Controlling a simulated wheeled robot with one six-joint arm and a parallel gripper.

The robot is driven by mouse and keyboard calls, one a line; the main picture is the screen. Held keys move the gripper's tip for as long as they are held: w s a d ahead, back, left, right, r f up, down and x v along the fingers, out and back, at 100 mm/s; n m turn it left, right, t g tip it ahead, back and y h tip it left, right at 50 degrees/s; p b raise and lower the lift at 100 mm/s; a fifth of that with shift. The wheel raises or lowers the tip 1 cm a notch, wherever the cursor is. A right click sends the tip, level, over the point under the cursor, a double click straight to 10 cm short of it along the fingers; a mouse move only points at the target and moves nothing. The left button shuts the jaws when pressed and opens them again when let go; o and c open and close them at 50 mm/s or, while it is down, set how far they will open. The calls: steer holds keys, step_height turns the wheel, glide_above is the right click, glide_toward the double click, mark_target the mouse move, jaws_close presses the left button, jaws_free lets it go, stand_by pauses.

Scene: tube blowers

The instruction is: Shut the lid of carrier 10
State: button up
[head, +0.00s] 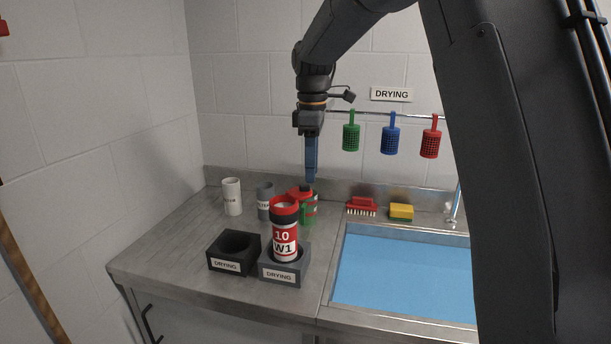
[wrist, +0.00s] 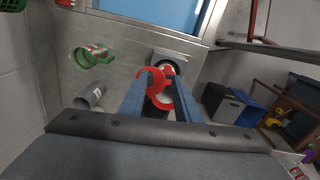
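Carrier 10 (head: 285,236) is a red and white cylinder marked "10 W1". It stands upright in a grey block labelled DRYING (head: 280,274). A red rim (head: 284,212) tops it, and a pale inside shows, so its lid looks open; the exact lid position is hard to tell. My gripper (head: 311,181) points down above and behind the carrier, apart from it. In the wrist view the two blue fingers of my gripper (wrist: 160,84) are spread with nothing held. The carrier's red top (wrist: 152,77) shows beyond and between them, partly covered by the fingers.
An empty black DRYING block (head: 226,264) stands left of the carrier. A white cup (head: 232,197), a grey cup (head: 265,199) and a green and red container (head: 311,208) stand behind. A sink (head: 400,275), red brush (head: 361,206) and yellow sponge (head: 401,211) are right.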

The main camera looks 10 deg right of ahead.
mark_target(305, 185)
steer(key=w+r+n, duration=0.1)
steer(key=w+a+r+n, duration=0.1)
steer(key=r, duration=0.1)
steer(key=shift+w+a+r, duration=0.1)
steer(key=shift+w+a, duration=0.05)
steer(key=shift+a, duration=0.05)
steer(key=shift+f+p, duration=1.55)
steer(key=shift+f, duration=2.3)
jaws_close()
